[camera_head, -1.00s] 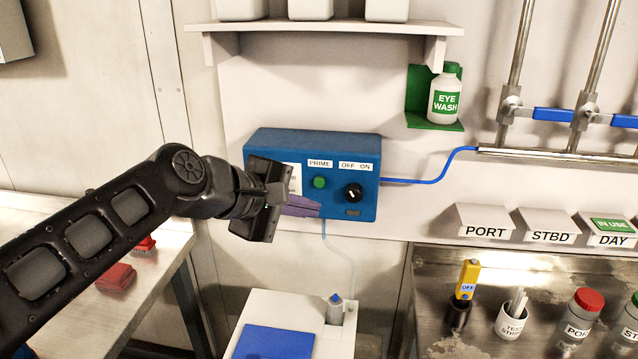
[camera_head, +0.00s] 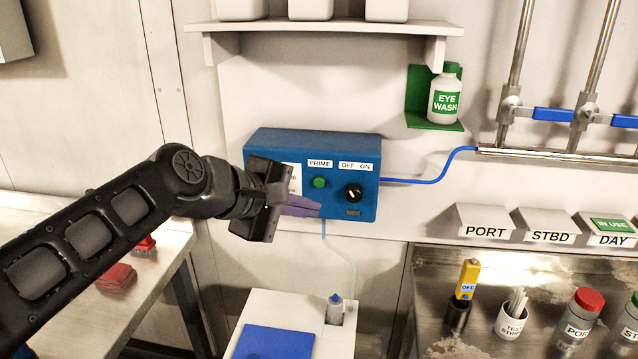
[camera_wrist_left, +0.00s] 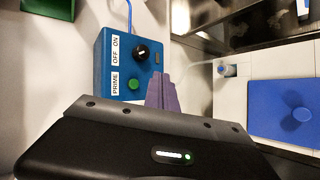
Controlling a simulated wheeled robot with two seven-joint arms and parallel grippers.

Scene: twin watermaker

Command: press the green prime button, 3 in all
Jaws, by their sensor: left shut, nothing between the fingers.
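The green prime button (camera_head: 319,182) sits on the front of the blue control box (camera_head: 366,208), under the PRIME label (camera_head: 320,163). A black OFF/ON knob (camera_head: 353,193) is to its right. My left gripper (camera_head: 318,208) is in front of the box's lower left, its purple fingers shut with nothing between them. The fingertips show just below the button, apart from it in the picture. In the left wrist view the green button (camera_wrist_left: 134,84) is clear to the left of the fingers (camera_wrist_left: 161,78). My right gripper is out of view.
A blue hose (camera_head: 430,181) runs right from the box. A shelf (camera_head: 330,30) is above, with an eye wash bottle (camera_head: 444,97) to the right. Below stands a white unit with a blue panel (camera_head: 272,342). The wall right of the box is mostly clear.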

